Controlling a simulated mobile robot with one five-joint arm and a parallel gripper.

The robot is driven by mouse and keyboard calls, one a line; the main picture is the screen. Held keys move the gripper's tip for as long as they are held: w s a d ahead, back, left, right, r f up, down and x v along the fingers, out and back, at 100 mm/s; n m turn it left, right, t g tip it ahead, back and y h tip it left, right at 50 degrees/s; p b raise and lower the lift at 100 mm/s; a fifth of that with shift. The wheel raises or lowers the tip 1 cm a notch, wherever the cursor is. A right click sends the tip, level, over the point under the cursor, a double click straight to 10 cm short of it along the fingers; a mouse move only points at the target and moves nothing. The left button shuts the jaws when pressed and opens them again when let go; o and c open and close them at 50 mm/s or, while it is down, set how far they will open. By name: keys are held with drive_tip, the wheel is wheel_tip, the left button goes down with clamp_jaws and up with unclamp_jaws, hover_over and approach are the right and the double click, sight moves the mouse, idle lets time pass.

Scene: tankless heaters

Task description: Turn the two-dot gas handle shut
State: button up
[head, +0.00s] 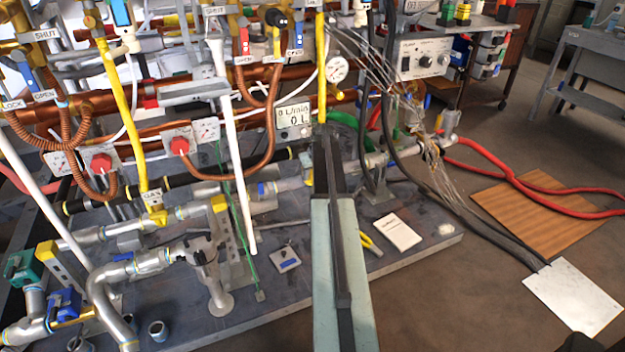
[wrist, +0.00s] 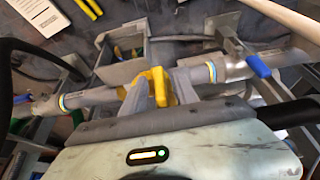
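In the wrist view a yellow handle (wrist: 161,86) stands on a silver pipe with yellow and blue bands. My gripper (wrist: 159,92) has one grey finger close on each side of it, and the handle fills the gap between them. I see no dots on this handle, so I cannot tell its mark. In the head view a small yellow part (head: 308,177) shows on the pipe beside my arm, and my fingertips are hidden.
Copper hoses, gauges and red knobs (head: 180,146) crowd the panel at left. A white card (head: 398,230) and yellow-handled pliers (head: 370,245) lie on the grey base plate. A blue handle (wrist: 258,65) is on the pipe at right in the wrist view.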

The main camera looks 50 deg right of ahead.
drive_tip(key=shift+r, duration=0.1)
clamp_jaws()
drive_tip(key=shift+s+d, duration=0.1)
drive_tip(key=shift+d, duration=0.1)
drive_tip(key=m+t+y+b, duration=0.1)
drive_tip(key=t+y+b, duration=0.1)
drive_tip(key=y+b, duration=0.2)
drive_tip(key=m+t+y+b, duration=0.1)
drive_tip(key=y+b, duration=0.3)
drive_tip(key=b, duration=0.4)
drive_tip(key=f+m+t+y+b, duration=0.1)
drive_tip(key=t+y+b, duration=0.3)
drive_tip(key=b, duration=0.3)
drive_tip(key=shift+s+d+m+y, duration=0.15)
drive_tip(key=shift+m+y, duration=0.25)
drive_tip(key=shift+y, duration=0.2)
drive_tip(key=shift+r, duration=0.25)
